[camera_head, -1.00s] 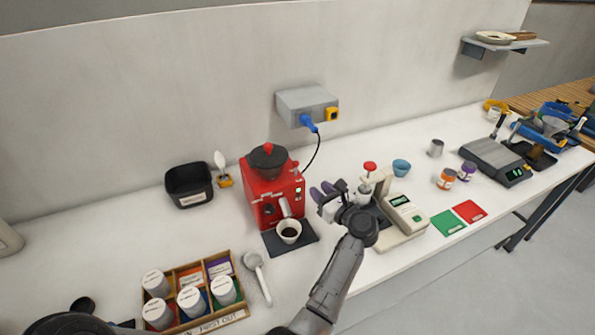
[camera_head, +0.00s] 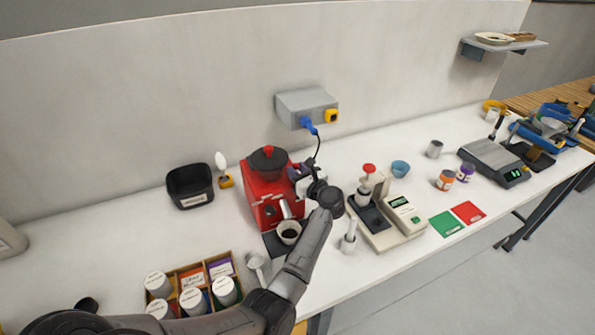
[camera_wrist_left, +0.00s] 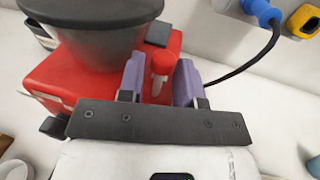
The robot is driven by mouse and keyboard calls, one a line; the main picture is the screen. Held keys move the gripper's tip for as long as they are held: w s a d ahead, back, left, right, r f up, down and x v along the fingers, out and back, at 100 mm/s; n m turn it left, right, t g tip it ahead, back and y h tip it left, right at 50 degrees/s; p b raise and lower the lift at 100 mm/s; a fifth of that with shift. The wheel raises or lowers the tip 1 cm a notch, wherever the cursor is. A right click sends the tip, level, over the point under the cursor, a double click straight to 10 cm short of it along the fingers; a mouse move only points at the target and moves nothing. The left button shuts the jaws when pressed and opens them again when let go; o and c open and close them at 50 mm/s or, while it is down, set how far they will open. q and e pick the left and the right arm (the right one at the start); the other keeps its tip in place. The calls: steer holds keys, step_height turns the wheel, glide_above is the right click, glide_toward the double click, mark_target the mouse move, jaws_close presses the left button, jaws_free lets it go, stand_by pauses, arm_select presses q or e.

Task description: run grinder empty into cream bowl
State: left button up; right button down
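The red grinder (camera_head: 263,201) with its dark hopper (camera_head: 267,160) stands against the wall. A cream bowl (camera_head: 289,231) with a dark inside sits on a dark mat under its spout. My left gripper (camera_head: 306,178) is at the grinder's right side. In the left wrist view, the purple fingers of my left gripper (camera_wrist_left: 160,82) are apart, with a small red knob (camera_wrist_left: 162,64) between them on the grinder's side. I cannot tell whether they touch it. The gripper hides the grinder's front right edge. My right gripper is not in view.
A blue plug (camera_head: 307,124) with a black cord sits in the wall socket. A white pestle-like item (camera_head: 349,238) and a tamping stand (camera_head: 378,225) are to the right. A tray of jars (camera_head: 192,284) and a scoop (camera_head: 257,266) are in front. A black bin (camera_head: 190,184) is left.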

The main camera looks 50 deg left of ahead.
arm_select(q)
jaws_close()
steer(key=shift+w+a+r+h+p, duration=0.15)
steer(key=shift+a+r+h+p, duration=0.15)
steer(key=shift+h+p, duration=0.75)
steer(key=shift+a+m+h+p, duration=0.15)
steer(key=shift+m+h+p, duration=0.15)
steer(key=shift+h+p, duration=0.3)
steer(key=shift+f+h, duration=0.25)
steer(key=shift+h, duration=0.1)
steer(key=shift+a, duration=0.1)
